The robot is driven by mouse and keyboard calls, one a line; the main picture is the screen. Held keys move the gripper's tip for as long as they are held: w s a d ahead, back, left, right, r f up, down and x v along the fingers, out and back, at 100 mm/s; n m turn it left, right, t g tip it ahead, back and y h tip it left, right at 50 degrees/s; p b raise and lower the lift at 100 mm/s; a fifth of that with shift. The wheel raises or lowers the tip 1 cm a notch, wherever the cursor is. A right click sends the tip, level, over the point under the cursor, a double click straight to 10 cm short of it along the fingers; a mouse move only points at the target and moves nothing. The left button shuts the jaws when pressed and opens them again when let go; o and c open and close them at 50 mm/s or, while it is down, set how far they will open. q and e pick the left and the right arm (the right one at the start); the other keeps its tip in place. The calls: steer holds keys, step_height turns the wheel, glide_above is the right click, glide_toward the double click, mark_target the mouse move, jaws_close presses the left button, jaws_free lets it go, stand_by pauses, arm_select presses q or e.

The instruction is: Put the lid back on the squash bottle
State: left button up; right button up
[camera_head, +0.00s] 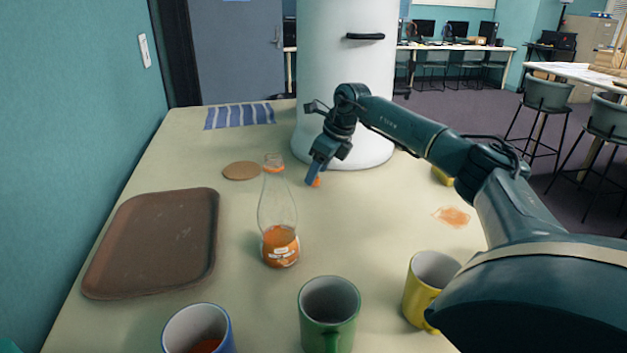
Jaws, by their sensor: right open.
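The squash bottle (278,215) is clear glass and stands upright on the table, with orange squash in its lower part. No lid sits on its mouth. A small orange object, apparently the lid (316,183), is on the table right of the bottle's neck in the picture, at my right fingertips and partly hidden by them. My right gripper (313,178) points down there with its jaws open; whether it touches the lid I cannot tell. My left gripper is not in view.
A brown tray (155,245) lies at left. Blue (170,335), green (330,335) and yellow (416,290) mugs stand in front. A round coaster (242,171), striped cloth (240,116), large white container (345,80) and orange spill (453,216) are around the bottle.

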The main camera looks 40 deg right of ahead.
mark_target(317, 178)
steer(key=shift+w+a+f, duration=0.1)
steer(key=shift+w+f, duration=0.15)
steer(key=shift+f, duration=0.4)
steer(key=shift+c, duration=0.2)
steer(key=c, duration=1)
steer(key=shift+r, duration=0.1)
step_height(317, 178, up, 10)
steer(key=shift+f+p, duration=0.1)
steer(key=shift+p, duration=0.35)
